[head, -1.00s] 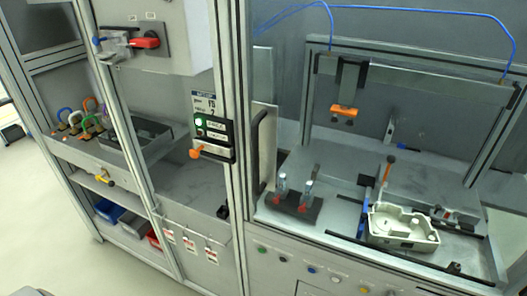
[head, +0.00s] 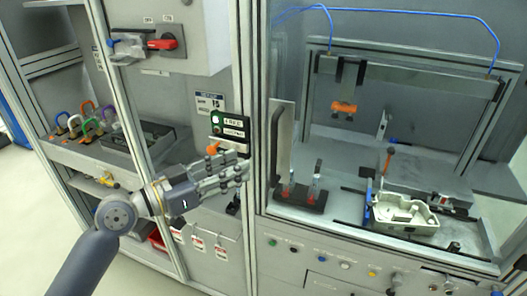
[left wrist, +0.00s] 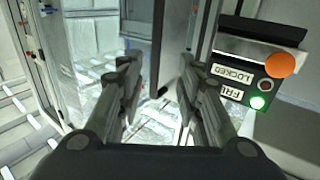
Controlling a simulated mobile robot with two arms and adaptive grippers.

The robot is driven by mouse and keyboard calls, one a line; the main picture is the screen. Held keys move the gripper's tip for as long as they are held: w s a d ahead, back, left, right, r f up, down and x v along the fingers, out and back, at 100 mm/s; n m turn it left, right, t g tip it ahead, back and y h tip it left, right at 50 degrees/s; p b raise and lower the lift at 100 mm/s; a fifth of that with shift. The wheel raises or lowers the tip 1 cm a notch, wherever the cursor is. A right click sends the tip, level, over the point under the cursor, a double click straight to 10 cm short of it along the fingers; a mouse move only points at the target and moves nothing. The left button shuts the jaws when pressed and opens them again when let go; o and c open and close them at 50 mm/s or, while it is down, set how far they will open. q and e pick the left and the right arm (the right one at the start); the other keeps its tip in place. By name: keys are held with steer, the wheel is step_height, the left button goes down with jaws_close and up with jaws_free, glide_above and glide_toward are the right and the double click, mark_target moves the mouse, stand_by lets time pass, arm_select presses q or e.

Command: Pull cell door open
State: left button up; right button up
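The cell door (head: 285,155) is at the middle of the head view, with a black upright bar handle (head: 276,138) near its left edge. In the left wrist view a dark upright bar, seemingly the handle (left wrist: 157,50), stands ahead between the fingers, apart from them. My left gripper (head: 245,170) is in front of the frame post, left of and below the handle. It is open and empty in the left wrist view (left wrist: 163,88). The lock box (head: 230,130) shows a green light beside FREE, also in the left wrist view (left wrist: 250,75). My right gripper is not in view.
An orange knob (head: 213,148) sticks out from the lock box, close above my left gripper. A frame post (head: 258,120) stands beside the door. Inside the cell are a pale casting (head: 402,215) and a dark block with two bottles (head: 300,195). Red-handled switch (head: 168,43) at upper left.

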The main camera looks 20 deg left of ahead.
arm_select(q)
steer(key=p+x, duration=0.2)
steer(key=x, duration=0.3)
steer(key=p+x, duration=0.3)
steer(key=x, duration=0.3)
steer(key=shift+s+d+r, duration=0.15)
steer(key=shift+d+r, duration=0.05)
jaws_close()
